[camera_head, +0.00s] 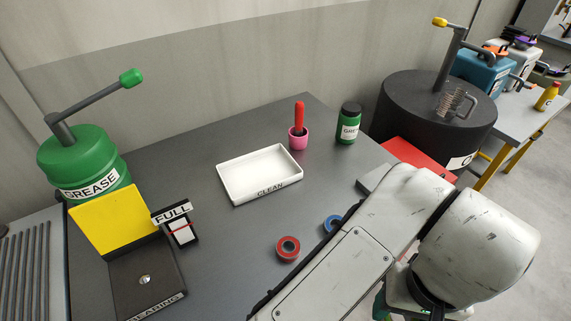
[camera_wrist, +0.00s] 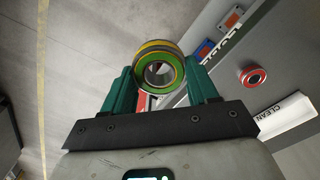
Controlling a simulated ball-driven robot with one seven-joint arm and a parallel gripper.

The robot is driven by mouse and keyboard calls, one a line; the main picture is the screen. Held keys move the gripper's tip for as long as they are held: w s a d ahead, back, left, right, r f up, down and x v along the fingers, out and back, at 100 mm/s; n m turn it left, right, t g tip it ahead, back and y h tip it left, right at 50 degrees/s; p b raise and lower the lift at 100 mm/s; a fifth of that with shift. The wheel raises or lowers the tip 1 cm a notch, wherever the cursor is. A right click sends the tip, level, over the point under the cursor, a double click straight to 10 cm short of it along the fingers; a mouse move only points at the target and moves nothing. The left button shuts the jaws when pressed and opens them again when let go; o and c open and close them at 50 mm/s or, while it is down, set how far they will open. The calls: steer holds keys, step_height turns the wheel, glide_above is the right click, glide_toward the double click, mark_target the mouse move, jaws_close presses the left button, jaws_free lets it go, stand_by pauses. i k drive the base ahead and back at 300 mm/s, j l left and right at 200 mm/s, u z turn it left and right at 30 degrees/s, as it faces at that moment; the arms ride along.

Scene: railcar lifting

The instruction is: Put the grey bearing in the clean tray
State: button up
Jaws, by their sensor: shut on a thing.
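The clean tray (camera_head: 226,190) is a white, shallow, empty tray marked CLEAN, mid-table in the head view. Its CLEAN edge also shows at the right of the wrist view (camera_wrist: 285,114). In the wrist view my gripper (camera_wrist: 160,76) has teal fingers shut on a round bearing (camera_wrist: 176,62). The bearing has a green ring face, a yellow and grey rim and an open centre. No plain grey bearing shows apart from it. In the head view my arm hides the gripper and the held bearing.
A red bearing (camera_head: 288,248) and a blue one (camera_head: 332,223) lie in front of the tray, partly beside my arm. A pink cup (camera_head: 298,142) with a red-handled tool and a green jar (camera_head: 348,124) stand behind. A yellow-backed bearing stand (camera_head: 113,222) and green grease drum (camera_head: 80,160) are left.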

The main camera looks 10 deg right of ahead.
mark_target(259, 174)
steer(key=i+j, duration=0.2)
steer(key=i, duration=0.2)
steer(key=i+j, duration=0.2)
steer(key=i, duration=0.2)
steer(key=i+j, duration=0.15)
steer(key=i, duration=0.25)
